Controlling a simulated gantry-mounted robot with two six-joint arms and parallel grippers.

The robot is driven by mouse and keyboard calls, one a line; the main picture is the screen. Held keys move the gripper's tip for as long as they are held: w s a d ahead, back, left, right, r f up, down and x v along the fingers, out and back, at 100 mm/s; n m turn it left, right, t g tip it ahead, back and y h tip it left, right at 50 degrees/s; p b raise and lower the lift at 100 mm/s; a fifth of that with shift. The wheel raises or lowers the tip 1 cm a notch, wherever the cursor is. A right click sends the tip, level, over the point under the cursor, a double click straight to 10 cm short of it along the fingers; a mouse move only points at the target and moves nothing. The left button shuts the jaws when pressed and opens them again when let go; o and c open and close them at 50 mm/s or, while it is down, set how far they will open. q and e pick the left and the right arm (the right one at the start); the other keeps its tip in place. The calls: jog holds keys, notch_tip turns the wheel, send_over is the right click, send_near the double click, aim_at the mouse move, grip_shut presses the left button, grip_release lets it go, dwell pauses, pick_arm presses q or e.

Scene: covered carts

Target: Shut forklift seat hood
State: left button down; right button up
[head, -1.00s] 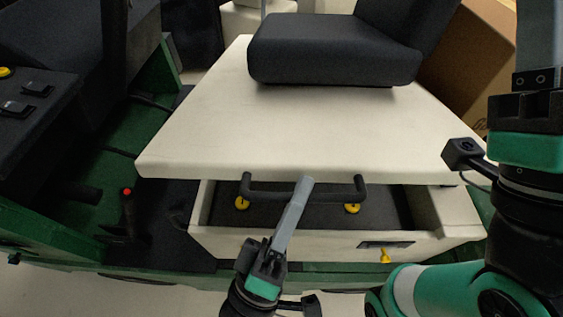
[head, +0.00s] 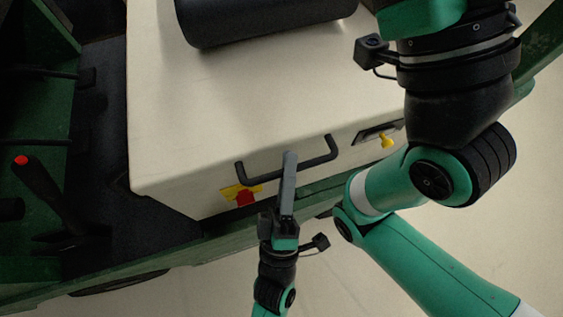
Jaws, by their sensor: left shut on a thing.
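The cream forklift seat hood (head: 235,100) fills the middle of the head view, with the black seat (head: 265,15) on top. It lies down over the base, and no open gap shows along its front edge. Its black bar handle (head: 322,157) is at the front edge. My left gripper (head: 289,158) is shut on the middle of this handle, its grey fingers reaching up from below. The fingers hide part of the bar.
A yellow and red label (head: 243,194) is on the front face below the handle. A red-tipped lever (head: 38,185) stands at the left, by the green frame. Pale floor is clear at the lower right.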

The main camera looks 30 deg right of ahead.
pick_arm(q)
notch_tip(320, 180, down, 2)
jog(key=shift+d+f, duration=0.1)
jog(key=c, duration=1.1)
grip_release()
jog(key=shift+s, duration=0.1)
jog(key=v, duration=1.1)
jog(key=shift+s+a+r, duration=0.25)
jog(key=shift+s+a, duration=0.1)
jog(key=shift+a, duration=0.05)
